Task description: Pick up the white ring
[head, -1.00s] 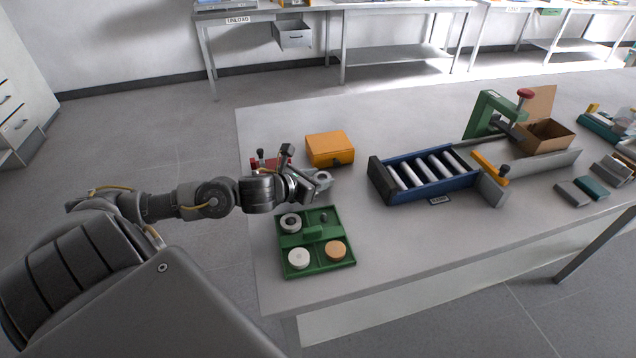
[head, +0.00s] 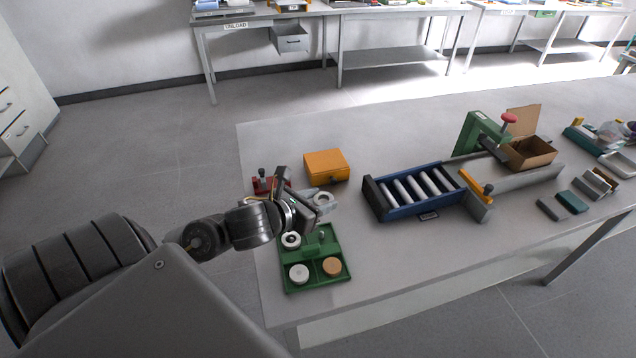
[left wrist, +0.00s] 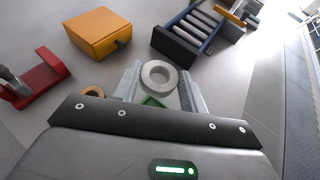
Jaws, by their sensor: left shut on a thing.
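I cannot tell whether the ring still touches the table. A green tray (head: 317,286) lies just in front of the gripper. It holds another pale ring (head: 291,240), a white disc (head: 299,273) and a tan disc (head: 332,266). My right gripper is not in view.
An orange box (head: 327,166) stands behind the gripper, with a red fixture (head: 264,182) to its left. A blue roller tray (head: 408,206) is to the right. A green press (head: 480,135) and a cardboard box (head: 533,154) stand farther right. Table between tray and rollers is clear.

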